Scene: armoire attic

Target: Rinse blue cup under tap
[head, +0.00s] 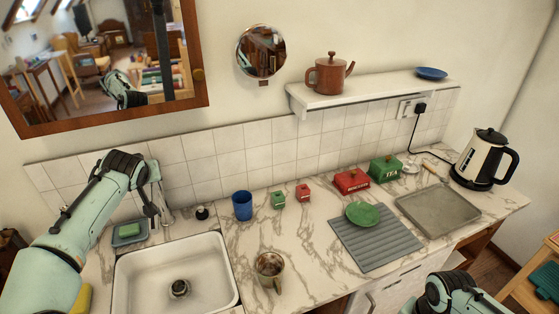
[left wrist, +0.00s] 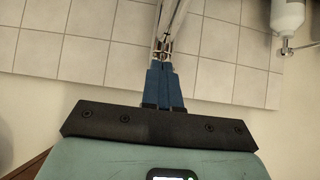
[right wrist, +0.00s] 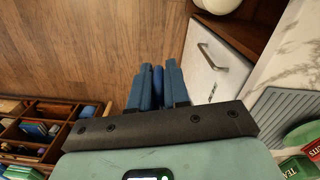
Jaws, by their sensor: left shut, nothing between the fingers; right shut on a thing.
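The blue cup (head: 242,206) stands upright on the marble counter, right of the white sink (head: 205,285). Both grippers are apart from it. The chrome tap (head: 166,212) rises behind the sink, and it also shows in the left wrist view (left wrist: 166,30). My left gripper (left wrist: 161,66) is shut and empty, its fingertips at or very near the tap's metal parts; contact is unclear. My right gripper (right wrist: 157,72) is low at the front right, over the wooden floor. It is shut on a narrow dark blue object (right wrist: 157,88), which I cannot identify.
A mug (head: 269,267) stands right of the sink. Small green and red boxes stand behind it. A kettle (head: 484,158) stands far right. A soap dish (head: 129,234) lies behind the sink. The sink basin looks empty.

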